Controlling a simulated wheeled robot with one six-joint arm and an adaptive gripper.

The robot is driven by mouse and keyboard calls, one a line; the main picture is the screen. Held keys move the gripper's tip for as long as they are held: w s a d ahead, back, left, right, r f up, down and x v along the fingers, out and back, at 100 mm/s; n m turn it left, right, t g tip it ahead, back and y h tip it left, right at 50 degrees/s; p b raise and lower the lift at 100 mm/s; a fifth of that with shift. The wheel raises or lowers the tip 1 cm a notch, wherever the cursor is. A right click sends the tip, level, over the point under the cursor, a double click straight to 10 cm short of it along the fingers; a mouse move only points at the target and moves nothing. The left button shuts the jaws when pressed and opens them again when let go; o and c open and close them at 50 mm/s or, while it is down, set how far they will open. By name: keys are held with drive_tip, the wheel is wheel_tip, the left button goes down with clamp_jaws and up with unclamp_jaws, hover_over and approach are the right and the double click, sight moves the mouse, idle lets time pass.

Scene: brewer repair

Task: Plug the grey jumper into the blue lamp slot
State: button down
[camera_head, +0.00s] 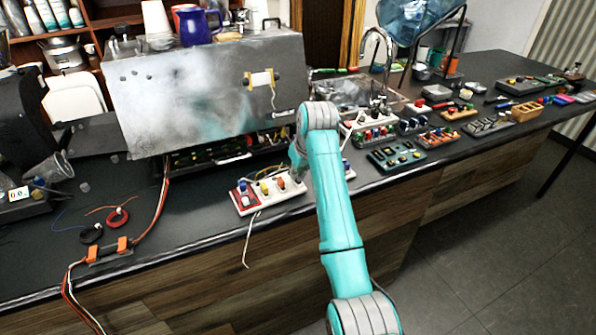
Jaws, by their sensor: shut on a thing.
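A white strip (270,203) lies at the counter's front edge, below the open metal machine. It carries a red block (245,197) at its left end and small yellow and orange pieces beside it. A bluish bit (346,164) shows just right of my arm, at the strip's right end; I cannot tell whether it is the blue lamp slot. My gripper (298,174) is over the strip's middle, right of the orange piece, and pointing down. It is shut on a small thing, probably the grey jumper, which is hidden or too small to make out. I cannot tell whether it touches the strip.
The metal machine (205,95) stands close behind the strip. A thin white cable (248,240) hangs over the front edge. Boards and small parts crowd the counter to the right, including a green board (395,156).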

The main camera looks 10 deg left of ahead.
idle(0.3)
drive_tip(key=c, duration=1.1)
unclamp_jaws()
drive_tip(key=shift+r, duration=0.15)
drive_tip(key=v, duration=0.7)
drive_tip(key=shift+s+r, duration=0.1)
drive_tip(key=shift+r, duration=0.05)
drive_tip(key=shift+s, duration=0.1)
